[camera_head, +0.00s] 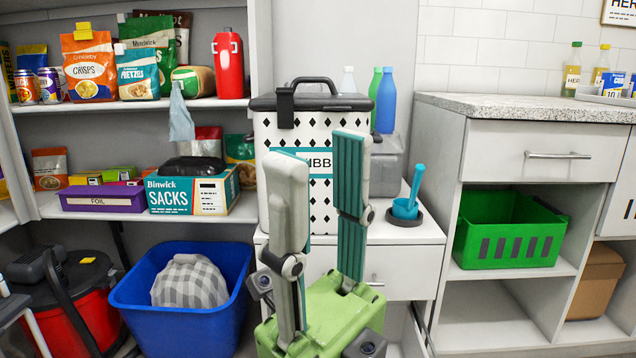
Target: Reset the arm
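My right gripper (318,155) rises from the bottom middle of the head view, with a green body and two long grey and teal fingers pointing up. Its fingers stand well apart and nothing shows between them, so it is open and empty. It is in front of a white bin (345,108) with black diamonds and a black lid, and its fingers hide part of the bin's label. I cannot tell the gap between the fingers and the bin. My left gripper does not show.
A blue scoop (409,206) stands in a holder on the white cabinet, right of the bin. A blue tub (190,335) holding checked cloth is on the floor at left. A green crate (508,245) sits on a right shelf. Shelves with bags and boxes line the left.

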